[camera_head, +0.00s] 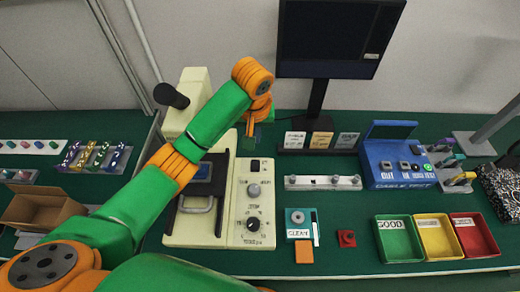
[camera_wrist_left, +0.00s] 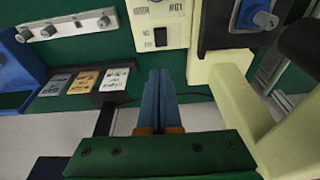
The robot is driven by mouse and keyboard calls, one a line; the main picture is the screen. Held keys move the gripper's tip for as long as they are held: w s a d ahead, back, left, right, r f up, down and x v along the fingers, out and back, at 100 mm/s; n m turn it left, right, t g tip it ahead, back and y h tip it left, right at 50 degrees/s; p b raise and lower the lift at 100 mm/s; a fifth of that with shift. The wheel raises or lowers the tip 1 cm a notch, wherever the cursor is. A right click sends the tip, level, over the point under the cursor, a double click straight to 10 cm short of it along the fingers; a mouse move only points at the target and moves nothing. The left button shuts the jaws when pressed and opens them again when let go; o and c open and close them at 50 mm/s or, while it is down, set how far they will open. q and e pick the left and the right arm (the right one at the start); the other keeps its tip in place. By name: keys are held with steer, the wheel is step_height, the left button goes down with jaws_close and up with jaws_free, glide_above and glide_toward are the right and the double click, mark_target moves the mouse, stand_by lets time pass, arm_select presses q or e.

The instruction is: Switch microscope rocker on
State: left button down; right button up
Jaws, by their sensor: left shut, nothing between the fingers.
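The cream microscope (camera_head: 174,235) stands left of the middle of the bench, with a dark eyepiece tube at its upper left. Its control panel carries a small dark rocker (camera_head: 255,165) above a knob. In the left wrist view the rocker (camera_wrist_left: 160,37) is a black rectangle on the cream panel. Whether it is on or off cannot be told. My left gripper (camera_head: 250,141) is over the back end of the panel, behind the rocker. In the left wrist view its blue fingers (camera_wrist_left: 157,78) are together, empty, and apart from the rocker. My right gripper is not in view.
A monitor (camera_head: 330,38) stands behind. Right of the panel are a metal bar (camera_head: 323,183), a blue cable tester (camera_head: 388,155) and green, yellow and red bins (camera_head: 396,252). A cardboard box (camera_head: 38,212) lies left. My left arm crosses above the microscope.

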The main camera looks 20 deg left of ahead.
arm_select(q)
steer(key=s+r, duration=0.1)
steer(key=s, duration=0.2)
glide_above(255, 168)
steer(key=s+x, duration=0.1)
steer(key=x, duration=0.6)
steer(key=f, duration=0.4)
steer(key=s+f, duration=0.1)
steer(key=f, duration=0.2)
steer(key=shift+d+f, duration=0.15)
steer(key=shift+d, duration=0.1)
steer(key=shift+s, duration=0.1)
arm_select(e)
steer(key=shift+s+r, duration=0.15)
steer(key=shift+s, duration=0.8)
